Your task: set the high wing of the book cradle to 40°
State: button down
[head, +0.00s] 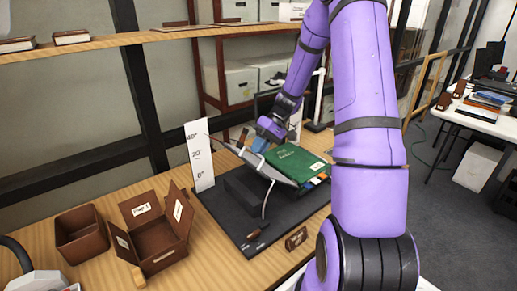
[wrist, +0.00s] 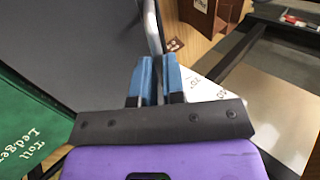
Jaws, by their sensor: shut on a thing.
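The book cradle (head: 232,226) stands on the table with a dark base. Its grey wing (head: 256,160) is raised and tilted; it also fills the upper left of the wrist view (wrist: 75,45). A green book (head: 296,160), lettered "Toll Ledger" in the wrist view (wrist: 22,135), lies by the wing. A white scale (head: 203,165) reads 40°, 20° and 0°; a thin rod end (head: 212,137) shows near the 40° height, exact reading unclear. My gripper (head: 264,138) has its blue fingers (wrist: 154,82) shut on the wing's metal edge bar (wrist: 152,30); the contact is partly hidden.
An open brown box (head: 158,238) and a brown bin (head: 82,232) stand left of the cradle. A small brown label block (head: 297,239) sits at the table's front edge. A shelf (head: 120,41) runs above, behind the table.

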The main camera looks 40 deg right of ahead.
jog(key=c, duration=1.2)
grip_release()
jog(key=shift+d+f, duration=0.15)
jog(key=shift+d, duration=0.2)
jog(key=shift+a, duration=0.1)
jog(key=shift+d+r, duration=0.35)
jog(key=shift+r, duration=0.1)
jog(key=v, duration=0.9)
jog(key=shift+d+r, duration=0.25)
jog(key=shift+d, duration=0.05)
jog(key=shift+a, duration=0.1)
